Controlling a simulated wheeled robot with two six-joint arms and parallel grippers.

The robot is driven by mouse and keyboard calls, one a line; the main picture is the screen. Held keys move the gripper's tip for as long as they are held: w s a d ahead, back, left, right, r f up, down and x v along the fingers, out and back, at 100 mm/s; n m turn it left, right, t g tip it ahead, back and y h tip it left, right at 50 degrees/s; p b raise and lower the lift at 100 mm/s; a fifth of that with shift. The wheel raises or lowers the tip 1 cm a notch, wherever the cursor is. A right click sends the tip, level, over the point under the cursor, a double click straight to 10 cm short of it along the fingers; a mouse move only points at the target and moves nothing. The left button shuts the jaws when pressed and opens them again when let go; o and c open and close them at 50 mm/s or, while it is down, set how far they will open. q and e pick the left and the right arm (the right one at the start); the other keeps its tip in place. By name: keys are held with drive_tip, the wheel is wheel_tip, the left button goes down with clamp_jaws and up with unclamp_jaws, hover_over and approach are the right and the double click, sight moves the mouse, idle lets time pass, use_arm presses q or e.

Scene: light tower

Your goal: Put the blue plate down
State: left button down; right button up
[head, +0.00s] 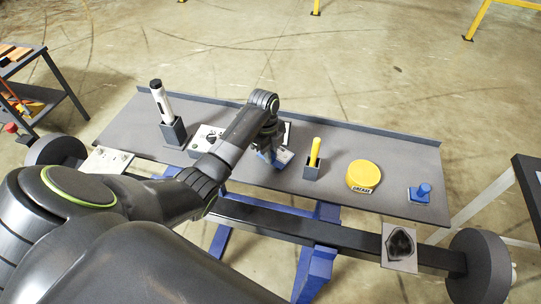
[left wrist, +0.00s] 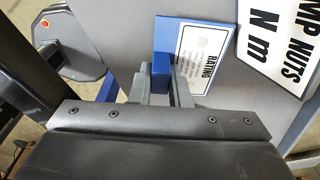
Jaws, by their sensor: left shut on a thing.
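The blue plate (left wrist: 187,32) carries a white label reading "RATING" and has a blue grip block (left wrist: 161,72). My left gripper (left wrist: 162,88) is shut on that block, with one finger on each side. In the head view, the plate (head: 284,156) shows just below my left gripper (head: 266,148), over the middle of the grey bench shelf (head: 235,178). The gripper and arm hide part of it. I cannot tell whether the plate touches the shelf. My right gripper is not in view.
On the shelf, a white and black tool (head: 160,100) stands in a holder at left, a yellow-handled tool (head: 315,152) in another. A yellow grease tin (head: 363,175) and a blue knobbed block (head: 421,192) lie at right. A lettered white sign (left wrist: 282,40) is near the plate.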

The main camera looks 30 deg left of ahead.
use_arm(q)
wheel_tip(320, 180, down, 2)
drive_tip(key=shift+f, duration=0.2)
drive_tip(key=c, duration=1.8)
unclamp_jaws()
drive_tip(key=shift+f, duration=0.1)
drive_tip(key=o, duration=0.4)
drive_tip(key=shift+o, duration=0.2)
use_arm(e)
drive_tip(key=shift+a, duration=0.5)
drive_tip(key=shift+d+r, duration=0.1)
